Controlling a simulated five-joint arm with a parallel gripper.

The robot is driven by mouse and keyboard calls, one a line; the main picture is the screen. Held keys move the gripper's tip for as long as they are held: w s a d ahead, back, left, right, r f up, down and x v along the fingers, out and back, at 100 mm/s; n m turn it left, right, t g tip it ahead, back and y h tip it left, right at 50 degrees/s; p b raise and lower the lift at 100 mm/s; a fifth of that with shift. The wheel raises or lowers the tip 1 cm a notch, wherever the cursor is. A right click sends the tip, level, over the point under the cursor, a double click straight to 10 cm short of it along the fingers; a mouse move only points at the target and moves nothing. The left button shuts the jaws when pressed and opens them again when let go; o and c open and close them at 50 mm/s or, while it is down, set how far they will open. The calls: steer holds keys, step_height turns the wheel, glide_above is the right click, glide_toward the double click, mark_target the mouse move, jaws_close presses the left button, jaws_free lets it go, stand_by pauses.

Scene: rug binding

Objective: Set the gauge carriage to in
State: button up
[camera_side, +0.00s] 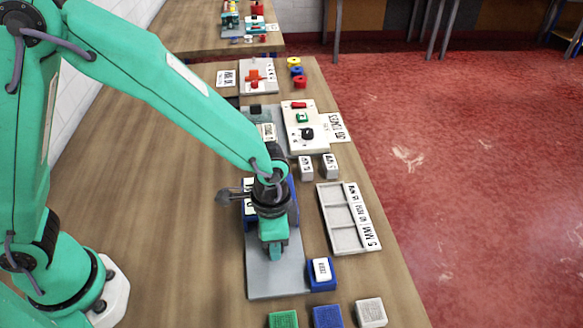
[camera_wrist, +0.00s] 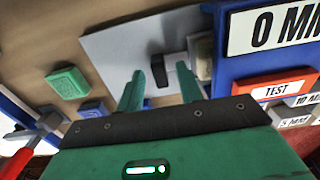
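My gripper (camera_side: 273,248) is low over a grey plate (camera_side: 262,285) on the bench. In the wrist view its two green fingers (camera_wrist: 158,88) stand apart. A dark upright piece (camera_wrist: 160,72) on the grey plate shows between and just beyond the fingertips; it may be the carriage's handle, and I cannot tell whether the fingers touch it. A pale block (camera_wrist: 203,55) sits right of it, against a blue housing (camera_wrist: 225,68) labelled "0 MM". A red "TEST" label (camera_wrist: 278,86) and smaller "10 MM" and "5 MM" labels are on the right. In the side view my wrist hides most of the housing.
A grey tray with compartments (camera_side: 323,190) lies right of the plate. A blue block with a white label (camera_side: 322,285) stands at the plate's front right corner. Green (camera_side: 283,320), blue (camera_side: 327,317) and grey (camera_side: 370,312) blocks line the front. The bench left of the plate is clear.

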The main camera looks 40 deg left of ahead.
jaws_close()
steer(key=shift+w+a, duration=1.1)
jaws_free()
steer(key=shift+d, duration=0.1)
